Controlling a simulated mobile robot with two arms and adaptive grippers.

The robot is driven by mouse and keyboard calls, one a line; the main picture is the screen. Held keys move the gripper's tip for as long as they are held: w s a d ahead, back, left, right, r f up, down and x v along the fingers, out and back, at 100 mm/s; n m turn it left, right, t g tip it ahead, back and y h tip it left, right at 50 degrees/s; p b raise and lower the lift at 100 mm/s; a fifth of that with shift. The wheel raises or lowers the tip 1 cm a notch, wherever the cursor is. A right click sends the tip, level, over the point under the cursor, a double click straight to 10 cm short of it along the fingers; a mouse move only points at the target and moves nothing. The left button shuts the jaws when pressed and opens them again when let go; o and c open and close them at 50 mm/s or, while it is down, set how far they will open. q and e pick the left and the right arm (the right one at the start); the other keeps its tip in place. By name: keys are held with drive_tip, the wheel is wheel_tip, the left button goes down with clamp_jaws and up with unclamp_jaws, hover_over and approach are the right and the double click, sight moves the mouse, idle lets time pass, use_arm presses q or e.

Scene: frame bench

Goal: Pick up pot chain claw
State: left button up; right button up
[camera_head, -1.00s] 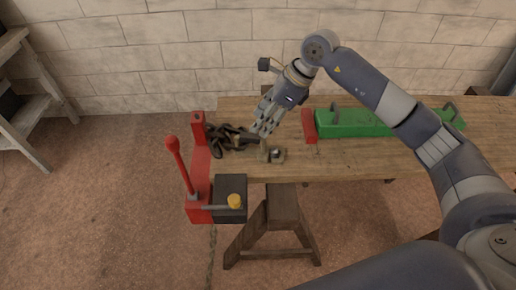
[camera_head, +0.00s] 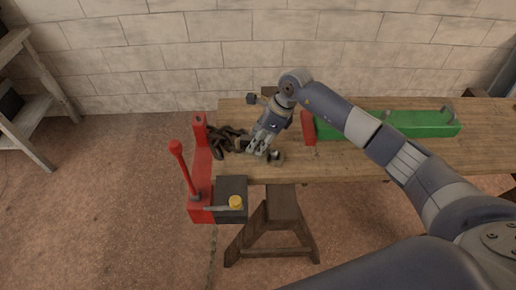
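A dark chain (camera_head: 228,139) lies in a heap on the left part of the wooden bench. A small metal piece (camera_head: 276,158), possibly the claw, sits near the bench's front edge, to the right of the chain. My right gripper (camera_head: 257,152) points down, low over the bench, between the chain and this piece. It partly hides the left side of the piece. The fingers are too small to tell whether they are apart or closed on something. My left gripper is not in view.
A red frame with a lever (camera_head: 180,165) and a dark block (camera_head: 231,192) with a yellow knob stand at the bench's left end. A red upright (camera_head: 308,128) and a long green part (camera_head: 390,124) lie to the right. The bench's front right is clear.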

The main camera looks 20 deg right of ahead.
drive_tip(key=shift+f, duration=0.15)
drive_tip(key=shift+c, duration=0.4)
clamp_jaws()
drive_tip(key=shift+w, duration=0.1)
drive_tip(key=shift+r, duration=0.25)
wheel_tip(320, 180, up, 9)
drive_tip(key=shift+r+b, duration=0.1)
drive_tip(key=shift+b, duration=0.85)
drive_tip(key=shift+r, duration=0.3)
drive_tip(key=shift+r, duration=0.1)
